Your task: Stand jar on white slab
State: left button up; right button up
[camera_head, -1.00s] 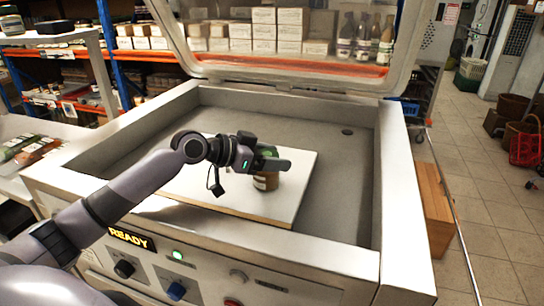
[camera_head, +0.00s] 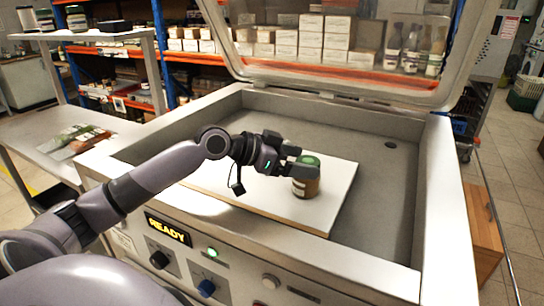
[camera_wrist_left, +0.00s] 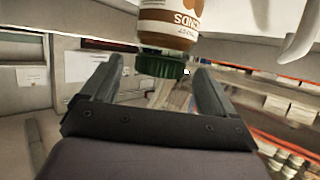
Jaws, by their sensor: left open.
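The jar (camera_head: 306,185), brown with a pale label and a green lid, stands upright on the white slab (camera_head: 335,180), near the slab's right part. My left gripper (camera_head: 299,161) is open at the jar's left side, level with its upper part, one finger overlapping the jar in the head view. In the left wrist view the jar (camera_wrist_left: 167,25) appears upside down, its lid in the gap between the open tips of my left gripper (camera_wrist_left: 160,75). Contact between fingers and jar cannot be made out. My right gripper is out of view.
The slab lies inside a grey machine basin with raised walls (camera_head: 440,190) and a raised lid frame (camera_head: 340,80) behind. A control panel with a lit READY display (camera_head: 168,229) is in front. Basin floor right of the slab is clear. A side table (camera_head: 60,150) stands left.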

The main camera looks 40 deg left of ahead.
pick_arm(q)
jog(key=b+v, duration=0.1)
jog(key=v, duration=0.7)
jog(key=shift+b, duration=0.4)
jog(key=shift+s, duration=0.1)
dwell(0.4)
